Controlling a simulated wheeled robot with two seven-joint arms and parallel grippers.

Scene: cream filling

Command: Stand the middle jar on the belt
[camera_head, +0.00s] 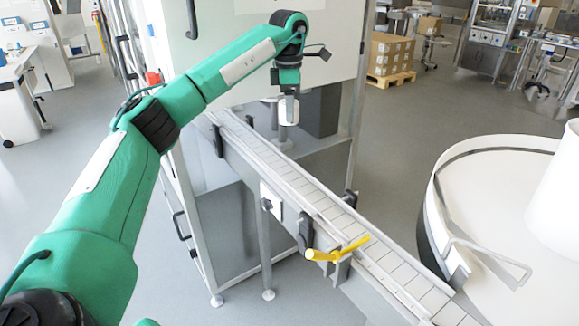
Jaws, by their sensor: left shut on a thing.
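My left gripper (289,98) points down at the upper middle of the head view. It is shut on a small white jar (288,114), which looks upright. The gripper hides the top of the jar. The conveyor belt (330,206) runs from the upper left to the lower right. The jar appears at the far side of the belt, near its upper end. I cannot tell how high it is or whether it touches anything. No other jar can be made out. My right gripper is not in view.
A large white round table (500,190) stands at the right. A tall light cabinet (245,45) stands behind the belt. Boxes on a pallet (390,55) are far back.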

